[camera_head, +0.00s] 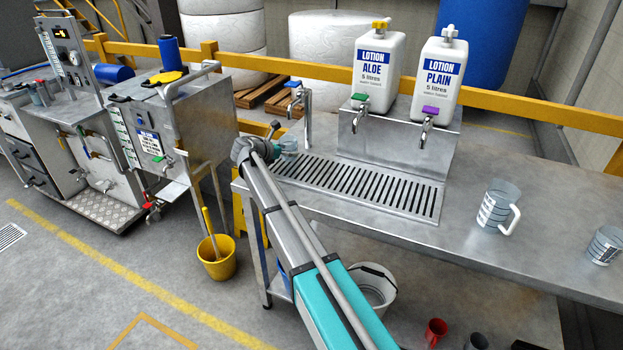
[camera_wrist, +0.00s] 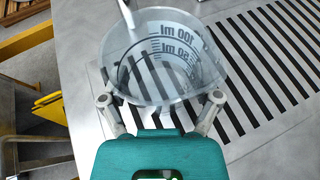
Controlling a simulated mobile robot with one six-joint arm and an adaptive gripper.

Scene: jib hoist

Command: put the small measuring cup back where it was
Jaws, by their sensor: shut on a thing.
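The small measuring cup (camera_wrist: 165,62) is clear, with 100 ml and 50 ml marks on its wall. My gripper (camera_wrist: 161,98) is shut on it, one finger on each side, and the cup's open mouth shows. In the head view the cup (camera_head: 289,143) is small and partly hidden by my gripper (camera_head: 278,150), at the left end of the drain grate (camera_head: 357,185), near the tap with the blue handle (camera_head: 305,110). I cannot tell whether its base touches the bench.
A measuring jug with a white handle (camera_head: 497,210) and another measuring cup (camera_head: 604,246) stand on the bench (camera_head: 450,250) to the right. Lotion containers ALOE (camera_head: 376,70) and PLAIN (camera_head: 437,78) stand on a raised stand behind the grate. The bench between grate and jug is clear.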

